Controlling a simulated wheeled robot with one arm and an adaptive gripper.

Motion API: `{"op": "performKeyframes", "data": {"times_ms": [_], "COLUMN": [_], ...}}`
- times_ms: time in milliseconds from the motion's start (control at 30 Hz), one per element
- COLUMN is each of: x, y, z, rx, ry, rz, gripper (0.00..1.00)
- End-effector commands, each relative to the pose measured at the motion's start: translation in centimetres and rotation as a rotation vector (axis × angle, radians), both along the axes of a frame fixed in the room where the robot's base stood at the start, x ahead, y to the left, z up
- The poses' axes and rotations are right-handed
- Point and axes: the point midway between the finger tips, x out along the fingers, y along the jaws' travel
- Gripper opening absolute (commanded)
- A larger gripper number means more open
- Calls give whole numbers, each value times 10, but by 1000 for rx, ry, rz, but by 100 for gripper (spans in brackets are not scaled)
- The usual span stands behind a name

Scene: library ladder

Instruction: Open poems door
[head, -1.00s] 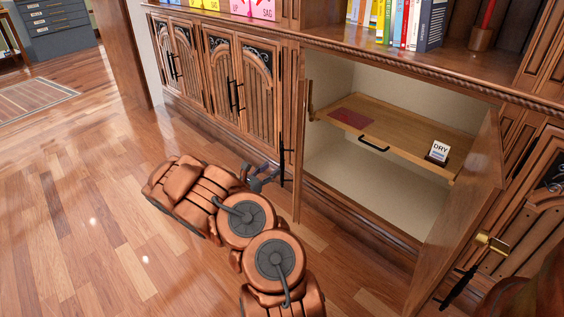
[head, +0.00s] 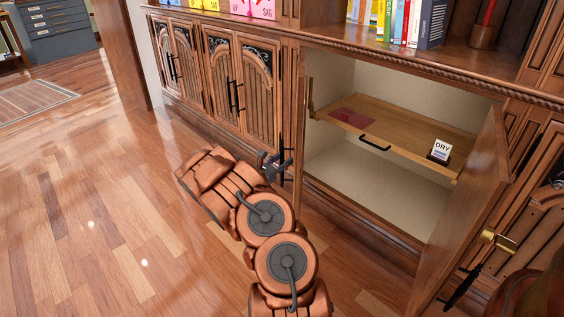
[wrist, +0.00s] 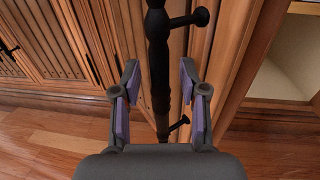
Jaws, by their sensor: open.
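My gripper (head: 275,165) is low in front of the cabinet, open, at a black bar handle (head: 280,146). In the wrist view the open fingers (wrist: 160,85) stand on either side of this upright handle (wrist: 157,45), with gaps between. The handle stands out on posts from a wooden door or panel, seen nearly edge-on beside the open compartment. The compartment's right door (head: 465,215) stands swung out, with a black handle (head: 461,288) and brass latch (head: 499,241). No poems label is readable, so I cannot tell which door bears that name.
Inside the compartment is a wooden shelf (head: 400,140) with a dark handle, a red patch (head: 351,117) and a DRY sign (head: 440,151). Closed carved doors (head: 240,100) stand to the left. Books (head: 395,22) line the shelf above. The floor (head: 90,190) at left is clear.

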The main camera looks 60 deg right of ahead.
Motion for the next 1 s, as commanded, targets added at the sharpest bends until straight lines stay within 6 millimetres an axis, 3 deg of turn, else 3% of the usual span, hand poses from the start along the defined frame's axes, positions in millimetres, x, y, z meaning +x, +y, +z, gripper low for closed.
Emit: {"op": "performKeyframes", "data": {"times_ms": [67,500,1000], "x": [0,0,0], "y": [0,0,1], "z": [0,0,0], "rx": [0,0,0], "ry": [0,0,0], "rz": [0,0,0], "gripper": [43,0,0]}}
